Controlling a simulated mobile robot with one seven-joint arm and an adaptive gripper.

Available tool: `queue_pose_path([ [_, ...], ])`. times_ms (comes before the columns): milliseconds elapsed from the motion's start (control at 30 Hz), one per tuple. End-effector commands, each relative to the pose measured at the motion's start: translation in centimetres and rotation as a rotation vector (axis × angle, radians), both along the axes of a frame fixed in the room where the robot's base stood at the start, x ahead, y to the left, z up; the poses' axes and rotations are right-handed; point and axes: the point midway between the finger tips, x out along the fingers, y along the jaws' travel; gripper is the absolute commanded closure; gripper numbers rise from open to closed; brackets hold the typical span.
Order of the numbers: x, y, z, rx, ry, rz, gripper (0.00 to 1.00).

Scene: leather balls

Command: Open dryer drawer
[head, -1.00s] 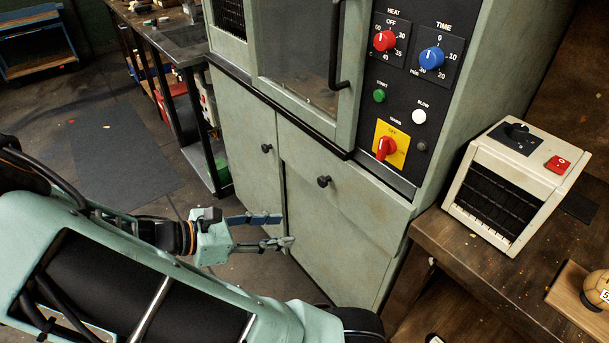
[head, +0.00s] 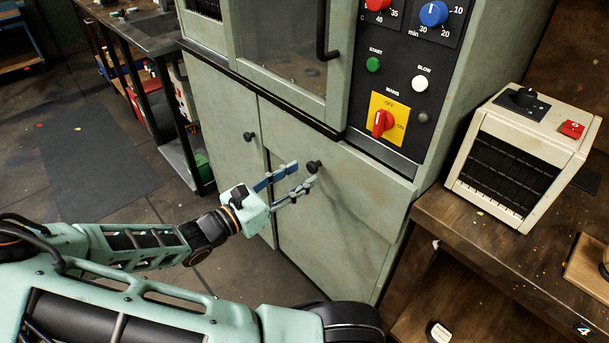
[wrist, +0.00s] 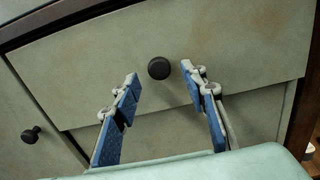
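The dryer (head: 300,60) is a pale green cabinet. My gripper (head: 303,172) is open, with blue-padded fingers pointing at the drawer front. In the wrist view my gripper (wrist: 158,72) has its fingertips on either side of the knob's line, with nothing between the pads. Whether the fingertips reach the knob's depth is unclear.
A second black knob (head: 249,136) is on the cabinet door to the left; it also shows in the wrist view (wrist: 30,135). A cream heater box (head: 522,155) stands on a wooden bench (head: 465,235) at the right. A dark workbench (head: 150,45) is at the back left.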

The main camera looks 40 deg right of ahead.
Motion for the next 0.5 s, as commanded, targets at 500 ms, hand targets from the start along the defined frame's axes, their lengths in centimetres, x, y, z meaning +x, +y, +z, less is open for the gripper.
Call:
queue_pose_path([
  [500, 0.2, -2.4, 0.0, 0.0, 0.0, 0.0, 0.61],
])
